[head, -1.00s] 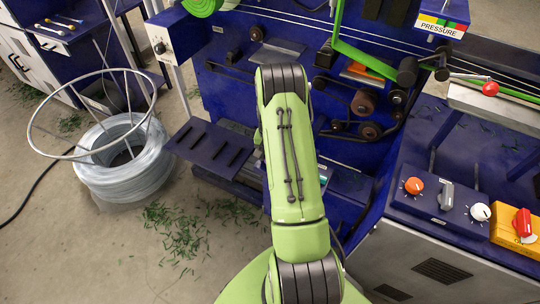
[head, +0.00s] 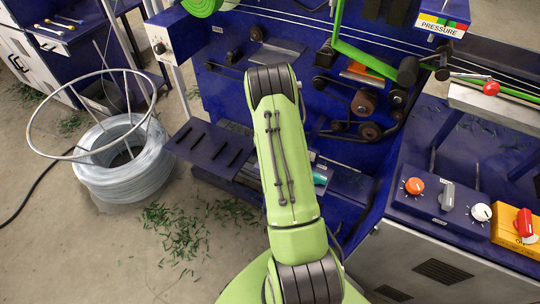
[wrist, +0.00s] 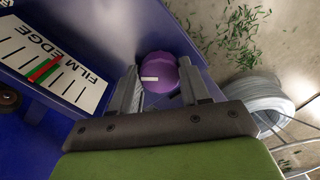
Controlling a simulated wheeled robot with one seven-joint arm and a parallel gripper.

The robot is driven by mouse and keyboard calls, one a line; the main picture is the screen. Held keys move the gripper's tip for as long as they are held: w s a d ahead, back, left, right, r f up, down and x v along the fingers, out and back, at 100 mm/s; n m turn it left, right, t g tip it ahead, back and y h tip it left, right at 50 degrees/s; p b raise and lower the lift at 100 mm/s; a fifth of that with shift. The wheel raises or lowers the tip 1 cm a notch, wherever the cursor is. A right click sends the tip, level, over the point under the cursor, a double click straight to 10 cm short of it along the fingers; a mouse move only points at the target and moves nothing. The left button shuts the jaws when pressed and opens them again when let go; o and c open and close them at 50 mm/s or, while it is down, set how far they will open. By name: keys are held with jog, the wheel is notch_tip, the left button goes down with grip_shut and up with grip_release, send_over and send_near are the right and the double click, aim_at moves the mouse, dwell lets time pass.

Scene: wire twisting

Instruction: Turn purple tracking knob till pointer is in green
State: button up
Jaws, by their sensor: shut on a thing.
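The purple knob (wrist: 162,70), round with a white mark on its face, sits between the two fingers of my gripper (wrist: 160,84) in the wrist view. The fingers are closed on its sides. A white gauge plate (wrist: 72,88) lettered FILM EDGE lies to the left of the knob, with black ticks, a green band (wrist: 44,69) and a red line close against it. I cannot tell exactly whether the red line is inside the green. In the head view my arm hides my gripper and the knob.
A wire coil in a wire stand (head: 125,160) is on the floor at left. A panel with an orange knob (head: 413,186), a grey one and a white one is at right, beside a yellow box with a red switch (head: 524,222). Green scraps litter the floor.

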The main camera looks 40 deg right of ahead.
jog(key=shift+n, duration=0.3)
jog(key=o, duration=1.1)
jog(key=shift+c, duration=0.2)
jog(key=shift+r, duration=0.15)
notch_tip(320, 180, up, 16)
jog(key=p, duration=0.4)
jog(key=shift+f+p, duration=0.25)
jog(key=shift+p, duration=0.05)
